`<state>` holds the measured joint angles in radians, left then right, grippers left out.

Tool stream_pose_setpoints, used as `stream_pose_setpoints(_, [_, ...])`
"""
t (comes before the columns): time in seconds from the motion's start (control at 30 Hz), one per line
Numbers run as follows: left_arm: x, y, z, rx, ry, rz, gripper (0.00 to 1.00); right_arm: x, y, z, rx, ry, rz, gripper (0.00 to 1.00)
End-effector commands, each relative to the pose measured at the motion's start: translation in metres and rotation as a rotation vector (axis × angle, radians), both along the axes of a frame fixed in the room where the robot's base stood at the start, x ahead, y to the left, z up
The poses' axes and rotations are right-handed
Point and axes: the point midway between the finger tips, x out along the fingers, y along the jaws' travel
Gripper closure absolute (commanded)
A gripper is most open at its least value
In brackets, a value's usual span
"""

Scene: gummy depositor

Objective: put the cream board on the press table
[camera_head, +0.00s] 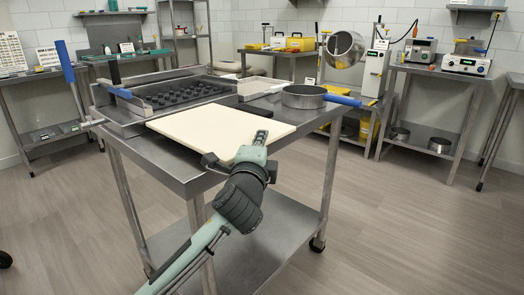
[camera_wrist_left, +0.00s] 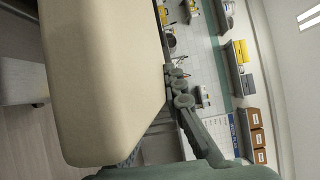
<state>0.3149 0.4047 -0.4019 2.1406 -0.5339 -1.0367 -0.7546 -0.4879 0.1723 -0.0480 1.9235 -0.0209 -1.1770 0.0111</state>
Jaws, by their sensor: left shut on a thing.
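The cream board (camera_head: 205,125) is a flat, pale slab over the near part of the steel press table (camera_head: 178,172). I cannot tell whether it rests on the top or is held just above it. My left gripper (camera_head: 238,151) is shut on the board's near edge, with one finger showing over its surface. In the left wrist view the board (camera_wrist_left: 105,80) fills much of the left side, and a gripper finger (camera_wrist_left: 185,100) shows along its edge. The board hides part of the tabletop. My right gripper is in neither view.
Behind the board is a press tray with dark moulds (camera_head: 185,93) and a blue-handled lever (camera_head: 66,62). A steel pan (camera_head: 303,97) with a blue handle stands to the right. Benches with machines (camera_head: 466,65) line the back. Open floor (camera_head: 420,220) lies right of the table.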

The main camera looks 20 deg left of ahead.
Motion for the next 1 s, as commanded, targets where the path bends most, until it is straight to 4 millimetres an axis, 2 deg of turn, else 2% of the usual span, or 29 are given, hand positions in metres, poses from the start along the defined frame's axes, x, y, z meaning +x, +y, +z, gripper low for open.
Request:
stream_pose_setpoints(0.13, [0.000, 0.000, -0.017, 0.005, -0.005, 0.000, 1.00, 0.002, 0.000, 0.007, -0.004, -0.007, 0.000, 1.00])
stream_pose_setpoints(0.47, [0.000, 0.000, -0.019, 0.003, -0.006, -0.001, 1.00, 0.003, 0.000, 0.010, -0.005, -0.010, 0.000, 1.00])
stream_pose_setpoints(0.5, [0.000, 0.000, -0.024, -0.001, 0.002, -0.001, 0.89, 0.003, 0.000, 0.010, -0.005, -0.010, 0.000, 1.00])
stream_pose_setpoints(0.67, [0.000, 0.000, -0.023, -0.001, 0.001, -0.001, 0.70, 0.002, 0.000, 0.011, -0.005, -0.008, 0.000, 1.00])
stream_pose_setpoints(1.0, [-0.001, 0.000, -0.019, -0.001, 0.000, -0.001, 0.70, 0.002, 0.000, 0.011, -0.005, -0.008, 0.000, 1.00])
